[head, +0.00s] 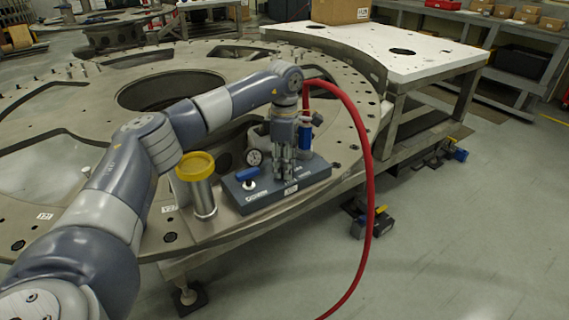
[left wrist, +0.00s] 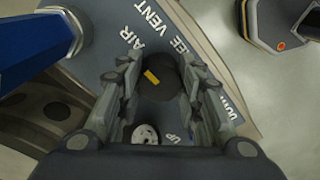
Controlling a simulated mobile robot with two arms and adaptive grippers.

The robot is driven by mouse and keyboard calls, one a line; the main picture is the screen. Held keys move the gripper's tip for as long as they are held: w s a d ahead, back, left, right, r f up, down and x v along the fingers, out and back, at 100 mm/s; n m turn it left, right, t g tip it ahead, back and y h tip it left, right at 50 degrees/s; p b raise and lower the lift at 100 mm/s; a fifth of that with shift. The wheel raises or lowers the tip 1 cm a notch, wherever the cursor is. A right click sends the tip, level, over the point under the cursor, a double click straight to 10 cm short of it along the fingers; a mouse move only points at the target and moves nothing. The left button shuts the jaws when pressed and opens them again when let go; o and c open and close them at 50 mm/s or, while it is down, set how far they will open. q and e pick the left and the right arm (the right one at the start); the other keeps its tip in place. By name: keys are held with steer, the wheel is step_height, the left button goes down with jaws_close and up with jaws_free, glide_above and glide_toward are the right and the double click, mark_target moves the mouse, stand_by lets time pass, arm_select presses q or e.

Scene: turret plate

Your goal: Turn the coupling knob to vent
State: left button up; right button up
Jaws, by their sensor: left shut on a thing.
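The dark coupling knob (left wrist: 165,80) sits on a grey-blue panel (head: 262,198) at the edge of the round turret plate. My left gripper (head: 287,178) points down over the panel and is shut on the knob, which it hides in the head view. In the left wrist view, the knob lies between the two fingers (left wrist: 160,95). A yellow mark on the knob points to the upper left, roughly toward the printed word AIR (left wrist: 132,38). Another label is partly hidden. My right gripper is out of view.
A blue-handled valve (head: 248,176), a gauge (head: 254,157) and a yellow-capped metal cylinder (head: 195,166) stand close left of the gripper. A blue cylinder (head: 305,136) stands behind it. A red hose (head: 367,170) arcs down on the right. A white-topped table (head: 395,55) stands behind.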

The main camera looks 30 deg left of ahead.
arm_select(q)
steer(key=shift+m+p, duration=0.55)
steer(key=shift+m, duration=0.15)
steer(key=shift+m+p, duration=0.6)
steer(key=shift+m, duration=0.6)
steer(key=shift+m+p, duration=0.55)
steer(key=shift+m, duration=1.85)
steer(key=o, duration=1.1)
steer(key=shift+c, duration=0.2)
